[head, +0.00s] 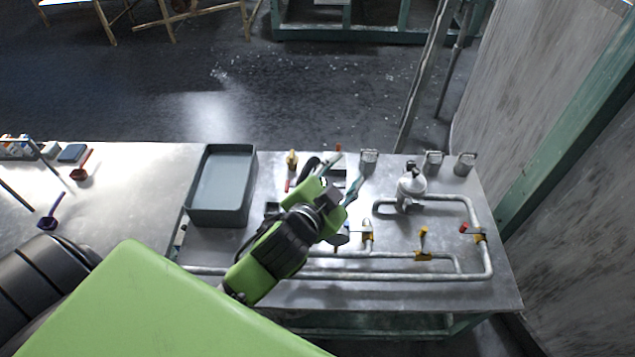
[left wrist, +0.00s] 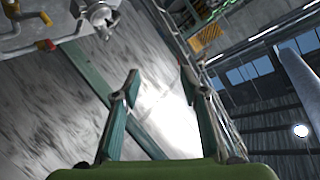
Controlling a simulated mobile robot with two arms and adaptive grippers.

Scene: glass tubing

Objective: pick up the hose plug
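Three short grey metal cylinders with handles stand along the table's back edge: a left one (head: 369,161), a middle one (head: 432,163) and a right one (head: 464,164). I cannot tell for sure which, if any, is the hose plug. My left gripper (head: 343,176) is over the table, just in front of and left of the left cylinder. In the left wrist view the left gripper (left wrist: 160,82) has its fingers wide apart with nothing between them. It points toward the wall and windows. My right gripper is in neither view.
A grey tray (head: 221,223) stands left of my left gripper. Metal piping (head: 383,276) with yellow and red valves covers the table's right half, with a round white-metal fitting (head: 411,185) standing on it. Small tools lie far left.

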